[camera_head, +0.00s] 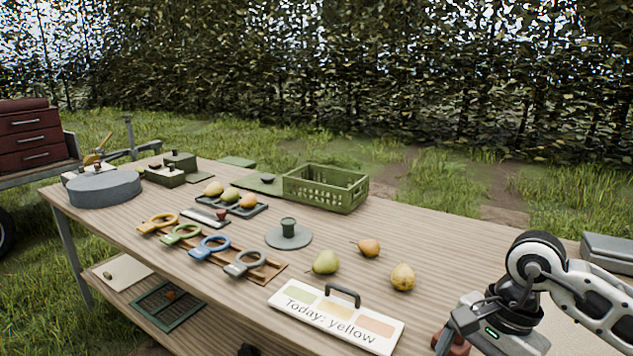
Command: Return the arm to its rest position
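My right arm (538,262) comes in from the right edge and bends down at the front right corner of the table. Its gripper (452,342) is low at the bottom edge of the picture, partly cut off, to the right of the sign. A small reddish-brown patch shows by the fingers; I cannot tell what it is or whether the fingers are open. My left arm and gripper do not show. A green pear (325,262), an orange-brown pear (369,248) and a yellow pear (403,277) lie loose on the table (440,235).
A sign reading "Today: yellow" (335,318) lies near the arm. A green crate (326,188), a tray with several fruits (262,208), a round scale-like plate (289,236) and a rack of coloured rings (272,270) stand further left. A grey case (607,250) is at right.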

